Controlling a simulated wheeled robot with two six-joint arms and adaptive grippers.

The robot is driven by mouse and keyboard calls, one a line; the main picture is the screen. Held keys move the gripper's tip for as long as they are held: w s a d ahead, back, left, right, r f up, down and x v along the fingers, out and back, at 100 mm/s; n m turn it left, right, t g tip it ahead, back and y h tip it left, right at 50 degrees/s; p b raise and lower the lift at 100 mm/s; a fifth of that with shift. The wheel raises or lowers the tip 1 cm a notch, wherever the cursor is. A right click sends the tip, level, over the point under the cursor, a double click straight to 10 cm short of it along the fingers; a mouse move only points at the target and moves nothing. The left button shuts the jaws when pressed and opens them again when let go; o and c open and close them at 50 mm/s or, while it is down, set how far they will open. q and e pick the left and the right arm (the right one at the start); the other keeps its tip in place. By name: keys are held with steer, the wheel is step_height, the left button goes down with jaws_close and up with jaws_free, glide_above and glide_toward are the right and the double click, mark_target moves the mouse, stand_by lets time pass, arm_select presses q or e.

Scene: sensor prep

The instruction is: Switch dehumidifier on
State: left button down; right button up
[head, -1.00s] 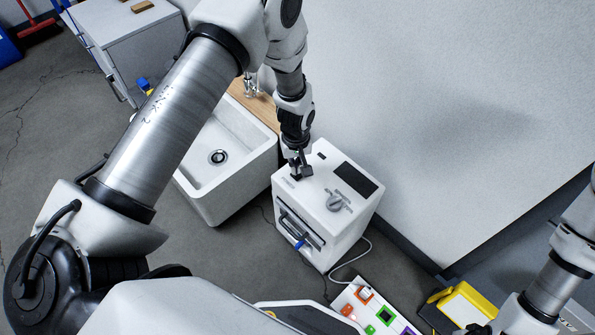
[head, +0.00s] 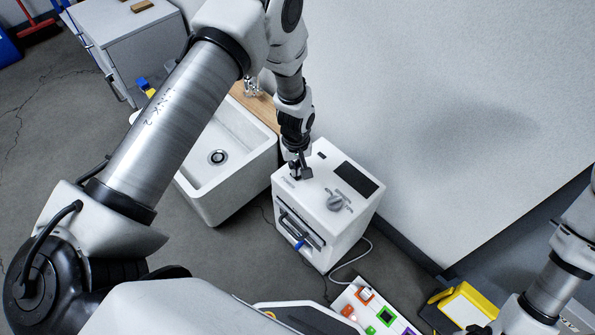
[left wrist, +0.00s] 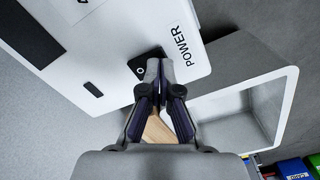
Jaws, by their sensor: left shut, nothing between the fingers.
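The dehumidifier (head: 315,235) is a white box on the floor beside the sink, with a grey knob (head: 335,202) and a dark display (head: 356,179) on top. My left gripper (head: 301,174) is over its top near the POWER label. In the left wrist view the left gripper (left wrist: 160,66) is shut and empty, its tips at the black power switch (left wrist: 143,66). One end of the switch, with a small round mark, shows; the fingers hide the rest. Whether they touch or press it I cannot tell. My right gripper is out of view.
A white sink (head: 235,190) with a wooden counter stands left of the dehumidifier. The wall (head: 450,140) is behind it. A white panel with coloured squares (head: 350,305) and a yellow item (head: 465,305) lie in front. A cable (head: 360,257) runs on the floor.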

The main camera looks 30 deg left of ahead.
arm_select(q)
steer(key=shift+f+b, duration=0.3)
steer(key=shift+f, duration=0.25)
step_height(320, 180, up, 7)
steer(key=p, duration=0.6)
steer(key=shift+r+p, duration=0.15)
steer(key=shift+p, duration=0.15)
stand_by(0.3)
